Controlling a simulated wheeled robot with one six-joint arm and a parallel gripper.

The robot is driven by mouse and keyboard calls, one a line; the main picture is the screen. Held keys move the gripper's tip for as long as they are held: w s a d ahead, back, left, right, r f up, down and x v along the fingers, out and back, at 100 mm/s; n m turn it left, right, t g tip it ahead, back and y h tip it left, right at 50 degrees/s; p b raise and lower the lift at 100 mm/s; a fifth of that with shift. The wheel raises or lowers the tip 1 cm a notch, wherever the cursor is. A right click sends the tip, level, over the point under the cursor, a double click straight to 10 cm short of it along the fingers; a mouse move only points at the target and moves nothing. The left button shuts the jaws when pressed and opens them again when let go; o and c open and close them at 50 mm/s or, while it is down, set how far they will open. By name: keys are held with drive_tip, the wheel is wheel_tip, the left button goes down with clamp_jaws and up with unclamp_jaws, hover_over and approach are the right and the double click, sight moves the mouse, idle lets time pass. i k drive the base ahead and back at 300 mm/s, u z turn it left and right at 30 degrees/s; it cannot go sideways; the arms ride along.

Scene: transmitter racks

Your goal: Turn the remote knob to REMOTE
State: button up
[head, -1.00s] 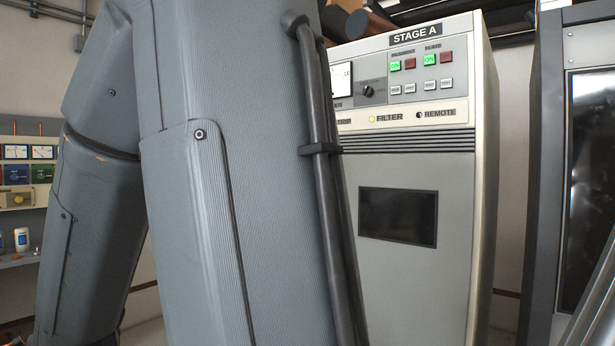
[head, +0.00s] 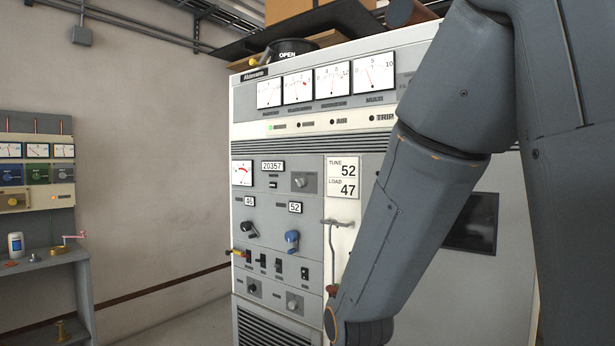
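A grey and white transmitter cabinet (head: 280,140) fills the middle of the head view. Its left panel carries a grey knob (head: 303,182) beside a small meter, and two small knobs low down, one dark (head: 253,288) and one grey (head: 293,303). The labels are too small to read, so I cannot tell which is the remote knob. My arm covers the cabinet's upper right part, including any REMOTE lamp there. My gripper is out of view; the arm runs down past the bottom edge.
A black crank (head: 249,231) and a blue crank (head: 292,240) stick out of the panel above several switches. A hook-like rod (head: 333,255) hangs on the white strip. A grey bench (head: 50,265) with a bottle (head: 16,245) stands left; the floor between is clear.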

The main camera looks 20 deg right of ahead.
sight(302, 182)
drive_tip(key=k, duration=0.45)
drive_tip(key=z, duration=0.65)
drive_tip(key=i, duration=0.65)
drive_tip(key=u, duration=0.5)
drive_tip(key=i, duration=0.65)
drive_tip(key=u, duration=0.7)
